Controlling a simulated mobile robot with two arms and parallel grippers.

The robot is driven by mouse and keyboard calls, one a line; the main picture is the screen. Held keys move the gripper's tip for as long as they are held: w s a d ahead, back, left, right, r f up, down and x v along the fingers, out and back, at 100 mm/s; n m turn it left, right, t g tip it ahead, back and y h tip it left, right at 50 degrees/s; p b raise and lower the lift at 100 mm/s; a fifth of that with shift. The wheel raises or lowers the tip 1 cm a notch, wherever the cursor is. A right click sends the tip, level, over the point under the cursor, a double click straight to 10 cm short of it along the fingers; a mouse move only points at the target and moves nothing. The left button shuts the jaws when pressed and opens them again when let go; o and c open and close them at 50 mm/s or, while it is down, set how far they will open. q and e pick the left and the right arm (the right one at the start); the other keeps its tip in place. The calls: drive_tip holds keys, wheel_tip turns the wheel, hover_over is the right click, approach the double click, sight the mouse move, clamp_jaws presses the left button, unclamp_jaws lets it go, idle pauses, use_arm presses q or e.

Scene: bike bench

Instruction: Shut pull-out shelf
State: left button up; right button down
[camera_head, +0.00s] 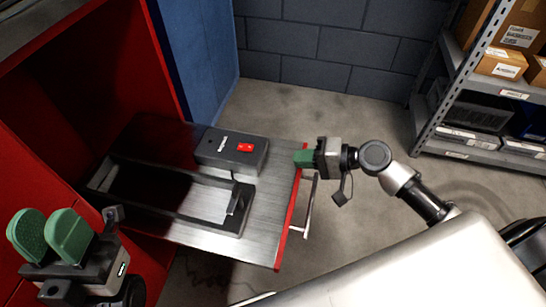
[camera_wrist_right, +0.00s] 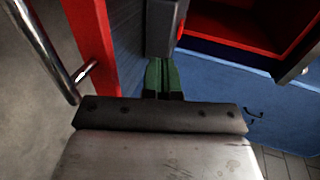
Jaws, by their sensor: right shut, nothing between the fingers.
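The pull-out shelf (camera_head: 264,217) is a grey metal tray with a red front edge, drawn well out of the red cabinet (camera_head: 95,80). A metal bar handle (camera_head: 309,206) stands off its front. My right gripper (camera_head: 301,158) is shut and empty, with its green fingers at the far end of the red front edge; I cannot tell if they touch it. In the right wrist view the shut fingers (camera_wrist_right: 161,75) show beside the red edge (camera_wrist_right: 92,40) and handle (camera_wrist_right: 45,50). My left gripper (camera_head: 55,232) has its green fingers slightly apart, at the lower left.
A dark machine with a grey box (camera_head: 231,150) and red switch sits on the shelf. A blue cabinet (camera_head: 200,60) stands behind. A storage rack (camera_head: 480,120) with boxes is at the right. Open concrete floor (camera_head: 350,110) lies beyond the shelf front.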

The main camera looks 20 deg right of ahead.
sight(263, 155)
drive_tip(key=x, duration=0.4)
drive_tip(key=b+x, duration=0.1)
drive_tip(key=x, duration=0.1)
drive_tip(key=shift+w+a+r, duration=0.15)
drive_tip(key=shift+r, duration=0.15)
drive_tip(key=shift+w+a, duration=0.3)
drive_tip(key=shift+a, duration=0.2)
